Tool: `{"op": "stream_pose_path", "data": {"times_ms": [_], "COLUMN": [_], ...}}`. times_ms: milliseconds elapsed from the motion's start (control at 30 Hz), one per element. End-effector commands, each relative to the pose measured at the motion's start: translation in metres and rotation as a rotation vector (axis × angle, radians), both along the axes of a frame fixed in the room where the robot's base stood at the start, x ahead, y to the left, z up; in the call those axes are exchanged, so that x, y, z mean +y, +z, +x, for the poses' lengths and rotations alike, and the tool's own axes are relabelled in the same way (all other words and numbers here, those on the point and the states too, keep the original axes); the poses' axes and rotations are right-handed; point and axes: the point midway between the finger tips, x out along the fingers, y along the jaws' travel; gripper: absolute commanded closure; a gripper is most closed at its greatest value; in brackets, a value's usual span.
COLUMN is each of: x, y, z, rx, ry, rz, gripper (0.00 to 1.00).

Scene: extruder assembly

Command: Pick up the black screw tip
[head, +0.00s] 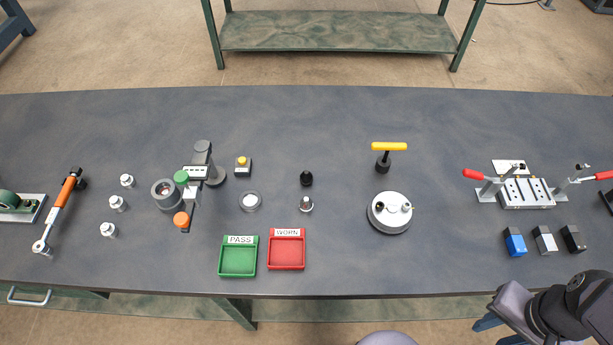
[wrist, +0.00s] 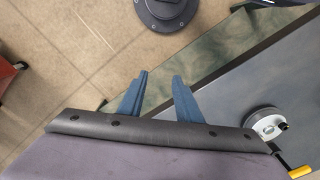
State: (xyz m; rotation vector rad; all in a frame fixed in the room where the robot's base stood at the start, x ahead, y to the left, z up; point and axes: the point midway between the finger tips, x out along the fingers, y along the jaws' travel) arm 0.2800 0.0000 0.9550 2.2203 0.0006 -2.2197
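The black screw tip (head: 306,178) stands on the table near the middle in the head view, just behind a similar silver-coloured tip (head: 306,204). My gripper (head: 487,325) is at the lower right of the head view, beyond the table's front edge and far from the black tip. In the wrist view my gripper (wrist: 160,76) has its two blue fingers apart with nothing between them. The black tip does not show in the wrist view.
Green PASS (head: 238,273) and red WORN (head: 286,267) trays lie in front of the tips. A round silver device (head: 390,212) and a yellow-handled tool (head: 389,147) stand to the right. A white ring piece (head: 250,201) is to the left.

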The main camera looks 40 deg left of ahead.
Motion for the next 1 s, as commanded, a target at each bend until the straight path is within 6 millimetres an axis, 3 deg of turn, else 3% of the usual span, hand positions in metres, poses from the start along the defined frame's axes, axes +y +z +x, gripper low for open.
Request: {"op": "stream_pose_path", "data": {"times_ms": [467,533,567,867,1000], "x": [0.000,0.000,0.000,0.001,0.016], "y": [0.000,0.000,0.000,-0.001,-0.005], "z": [0.000,0.000,0.000,0.001,0.015], "rx": [0.000,0.000,0.000,-0.003,-0.044], "ry": [0.000,0.000,0.000,0.003,0.033], "rz": [0.000,0.000,0.000,0.001,0.017], "gripper": [0.69,0.54,0.53,0.53,0.53]}}
